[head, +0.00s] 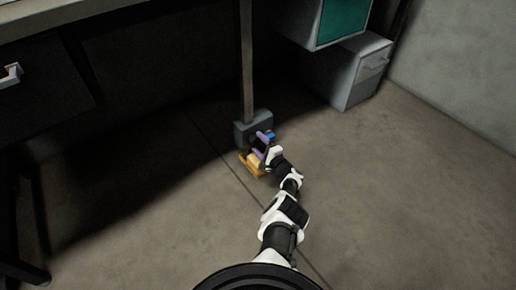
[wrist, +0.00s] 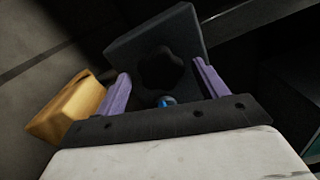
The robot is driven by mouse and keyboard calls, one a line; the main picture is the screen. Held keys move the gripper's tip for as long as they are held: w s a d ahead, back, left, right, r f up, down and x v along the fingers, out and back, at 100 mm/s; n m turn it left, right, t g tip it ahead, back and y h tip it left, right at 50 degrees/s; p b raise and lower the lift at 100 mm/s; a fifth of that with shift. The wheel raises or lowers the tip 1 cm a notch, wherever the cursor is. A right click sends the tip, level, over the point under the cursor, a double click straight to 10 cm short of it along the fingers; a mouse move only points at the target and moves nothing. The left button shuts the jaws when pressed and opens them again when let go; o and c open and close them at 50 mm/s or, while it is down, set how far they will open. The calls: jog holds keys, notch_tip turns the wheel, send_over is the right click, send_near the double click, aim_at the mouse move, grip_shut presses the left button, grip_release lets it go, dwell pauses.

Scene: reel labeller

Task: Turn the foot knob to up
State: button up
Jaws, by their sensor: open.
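The foot knob (wrist: 163,72) is a dark, lobed knob on the front of a dark grey box (wrist: 135,44) in the wrist view. In the head view this box (head: 243,127) sits at the bottom of a thin post. My gripper (wrist: 162,87) is open, with one purple finger on each side of the knob. I cannot tell whether the fingers touch it. In the head view my gripper (head: 261,145) is low at the box's front and mostly hides the knob. The knob's setting cannot be read.
A yellow-orange part (head: 250,165) lies beside my gripper, low by the box. A small blue part (head: 270,134) shows near the fingers. A grey cabinet (head: 352,80) stands at the back right. A dark desk (head: 60,85) is at the left. The floor at right is clear.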

jog(key=shift+w+a, duration=0.4)
jog(key=shift+w, duration=0.1)
jog(key=c, duration=1)
jog(key=shift+o, duration=0.2)
jog(key=shift+m, duration=0.4)
jog(key=m, duration=0.5)
jog(key=shift+m+b, duration=0.3)
jog(key=shift+m, duration=0.1)
jog(key=m, duration=0.5)
jog(key=shift+d+m, duration=0.1)
jog(key=shift+m, duration=0.2)
